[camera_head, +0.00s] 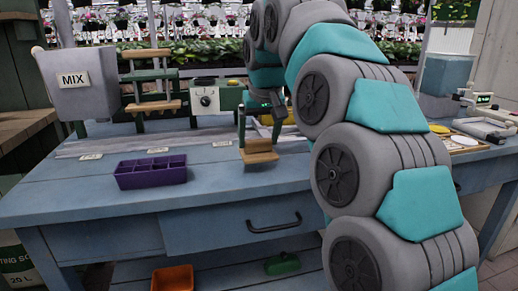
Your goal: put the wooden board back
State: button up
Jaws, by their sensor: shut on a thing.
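I cannot tell whether the board touches the bench top. At the back left, a green stand (147,88) carries more wooden boards at several heights.
A purple divided tray (150,172) sits at the bench's left front. A grey MIX hopper (80,84) stands behind it. A green box with a dial (208,98) is behind the board. My arm hides much of the right side. Bare bench (215,187) shows between tray and board.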

aim_at(259, 150)
jog(key=shift+f, duration=1.7)
jog(key=shift+f, duration=0.15)
jog(key=o, duration=1.4)
jog(key=v, duration=1.2)
jog(key=shift+r+p, duration=0.2)
jog(key=shift+p, duration=0.1)
jog(key=shift+d+f, duration=0.1)
jog(key=s+d+f+m+g, duration=0.1)
jog(key=s+d+f, duration=0.4)
jog(key=s+f, duration=0.6)
jog(key=s+d+f+m+g, duration=0.1)
jog(key=s+d+f+g, duration=0.2)
jog(key=s+f, duration=0.8)
jog(key=s+d+f+m+g+h, duration=0.1)
jog(key=s+d+f+g, duration=0.1)
jog(key=s+d+f, duration=0.6)
jog(key=shift+s+f, duration=0.6)
jog(key=shift+s, duration=0.35)
jog(key=shift+s+f, duration=0.55)
jog(key=shift+s, duration=0.45)
jog(key=shift+s+f, duration=0.6)
jog(key=shift+s, duration=0.35)
